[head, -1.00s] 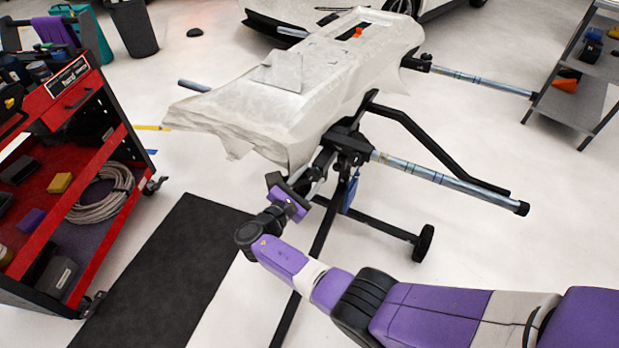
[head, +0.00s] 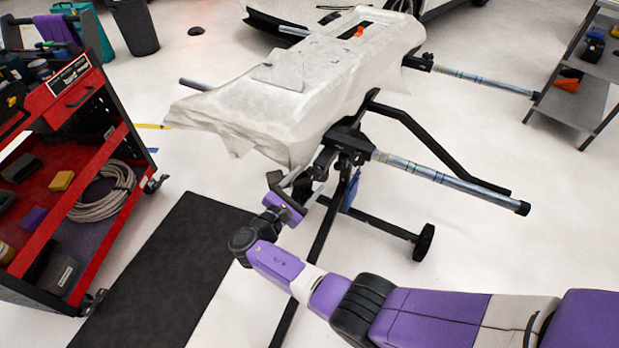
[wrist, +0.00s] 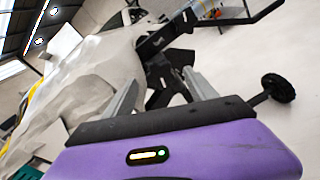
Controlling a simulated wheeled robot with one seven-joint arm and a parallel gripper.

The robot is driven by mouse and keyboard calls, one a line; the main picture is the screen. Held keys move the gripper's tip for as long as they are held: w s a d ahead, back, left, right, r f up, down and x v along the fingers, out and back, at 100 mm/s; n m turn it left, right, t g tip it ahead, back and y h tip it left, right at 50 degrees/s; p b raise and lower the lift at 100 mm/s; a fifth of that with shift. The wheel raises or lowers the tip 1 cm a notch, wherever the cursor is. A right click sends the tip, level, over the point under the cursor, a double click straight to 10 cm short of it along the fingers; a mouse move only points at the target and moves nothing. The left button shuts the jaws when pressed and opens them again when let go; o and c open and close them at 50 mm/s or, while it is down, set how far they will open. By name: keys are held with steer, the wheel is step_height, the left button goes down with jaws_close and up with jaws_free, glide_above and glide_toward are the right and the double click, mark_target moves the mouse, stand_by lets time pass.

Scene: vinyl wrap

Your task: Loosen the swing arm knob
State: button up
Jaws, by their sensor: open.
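A work stand with dark clamps and blue-grey swing arms holds a white wrapped panel (head: 300,95) in the middle of the head view. The near swing arm (head: 450,181) reaches out to the right from a black clamp (head: 350,140). I cannot make out the knob clearly there. My gripper (head: 300,180) is just below and in front of that clamp, at the panel's near corner. In the wrist view my gripper (wrist: 158,90) shows two grey fingers spread apart, with nothing between them. The black clamp parts (wrist: 165,65) lie beyond them. The fingers appear apart from the knob area.
A red tool cart (head: 95,200) stands at left beside a dark floor mat (head: 165,270). A grey shelf (head: 580,95) stands at right. The stand's legs and wheel (head: 424,242) are near my arm. Open floor lies at right.

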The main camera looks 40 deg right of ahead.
steer(key=shift+v, duration=2.75)
